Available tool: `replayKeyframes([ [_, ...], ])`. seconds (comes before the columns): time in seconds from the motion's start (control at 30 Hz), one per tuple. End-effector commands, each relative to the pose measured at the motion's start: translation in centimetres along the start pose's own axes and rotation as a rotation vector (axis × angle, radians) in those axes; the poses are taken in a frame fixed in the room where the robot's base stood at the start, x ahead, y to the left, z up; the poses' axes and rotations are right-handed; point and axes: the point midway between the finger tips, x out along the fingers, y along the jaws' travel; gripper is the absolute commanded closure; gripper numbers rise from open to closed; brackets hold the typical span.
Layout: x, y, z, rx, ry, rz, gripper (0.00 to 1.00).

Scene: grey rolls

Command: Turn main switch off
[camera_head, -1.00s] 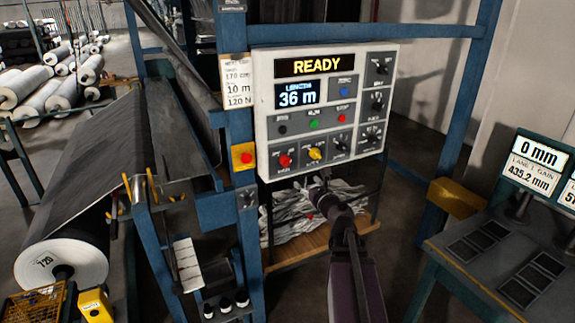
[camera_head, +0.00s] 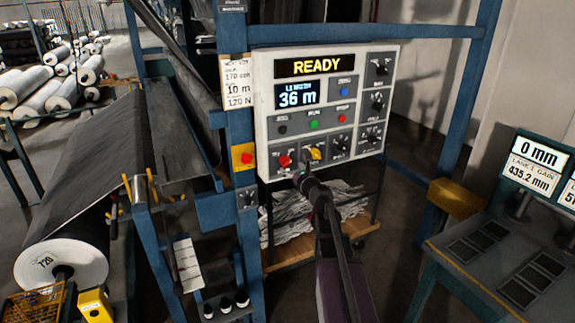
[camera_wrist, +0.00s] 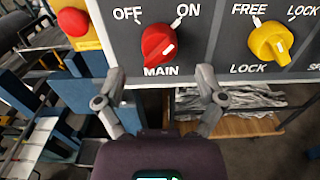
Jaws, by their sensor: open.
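The red main switch (camera_wrist: 159,43) sits on the grey panel, labelled MAIN with OFF at upper left and ON at upper right. The white mark on its knob lies on the right side, toward ON. It also shows in the head view as a red knob (camera_head: 285,161) at the control panel's (camera_head: 262,110) lower left. My gripper (camera_wrist: 158,85) is open and empty in the wrist view, its fingers spread below the switch, one to each side. In the head view my gripper (camera_head: 301,176) is just in front of the panel's lower edge, near the switch.
A yellow knob (camera_wrist: 270,43) labelled FREE and LOCK is close to the right of the switch. A red button on a yellow box (camera_head: 243,157) is mounted on the blue post to the left. Below the panel is a shelf (camera_head: 300,255) with grey cloth.

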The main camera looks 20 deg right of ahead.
Motion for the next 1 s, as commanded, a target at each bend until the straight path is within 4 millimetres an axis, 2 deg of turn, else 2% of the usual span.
replayKeyframes([
  [0.03,1.1,-0.1,0.0,0.000,0.000,0.001,0.11],
  [0.1,1.9,-0.1,0.0,0.000,0.000,0.000,0.11],
  [0.3,3.4,0.0,0.0,0.000,0.000,0.000,0.11],
  [0.73,3.7,0.0,0.0,0.000,0.000,0.000,0.11],
  [1.0,3.8,0.0,0.0,0.000,0.000,0.000,0.92],
])
